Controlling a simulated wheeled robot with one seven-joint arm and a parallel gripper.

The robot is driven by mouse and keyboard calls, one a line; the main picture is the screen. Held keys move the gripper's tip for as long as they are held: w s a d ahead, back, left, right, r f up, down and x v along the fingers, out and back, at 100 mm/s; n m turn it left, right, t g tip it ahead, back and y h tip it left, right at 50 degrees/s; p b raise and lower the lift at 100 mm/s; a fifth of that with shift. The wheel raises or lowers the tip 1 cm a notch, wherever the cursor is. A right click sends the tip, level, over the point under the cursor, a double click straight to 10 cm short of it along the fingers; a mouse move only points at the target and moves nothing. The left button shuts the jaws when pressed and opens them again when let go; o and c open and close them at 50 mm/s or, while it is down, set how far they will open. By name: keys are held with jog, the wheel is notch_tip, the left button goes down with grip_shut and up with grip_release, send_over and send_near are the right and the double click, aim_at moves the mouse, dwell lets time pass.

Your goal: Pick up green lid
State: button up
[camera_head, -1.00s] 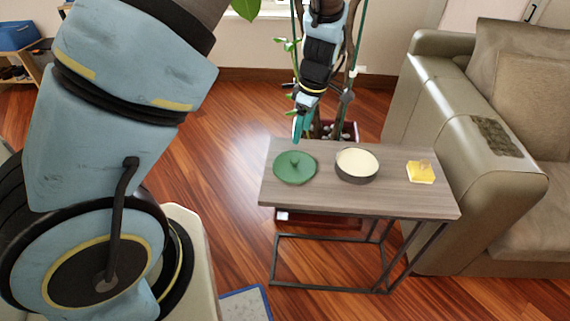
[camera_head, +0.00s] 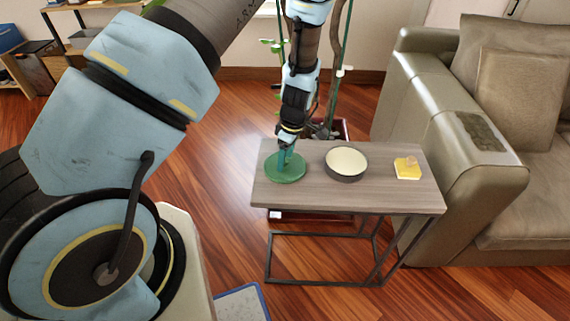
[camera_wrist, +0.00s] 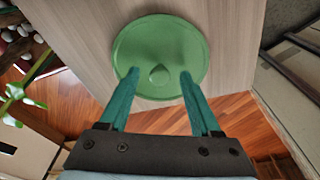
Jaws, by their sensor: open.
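The green lid (camera_head: 288,174) is round with a small knob in its middle and lies flat near the left end of the side table (camera_head: 400,200). In the wrist view the lid (camera_wrist: 160,45) lies just beyond the fingers, with its knob (camera_wrist: 159,75) between the two fingertips. My gripper (camera_head: 284,160) points down at the lid from above. In the wrist view my gripper (camera_wrist: 158,78) is open, its green fingers spread on either side of the knob. I cannot tell whether the fingertips touch the lid.
A dark round pan (camera_head: 346,164) with a cream inside stands right of the lid. A yellow item (camera_head: 407,168) sits farther right on the table. A leather sofa (camera_head: 430,110) is close to the table's right side. A potted plant stands behind the table.

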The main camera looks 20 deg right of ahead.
jog(key=shift+c, duration=0.2)
grip_shut()
dwell(0.4)
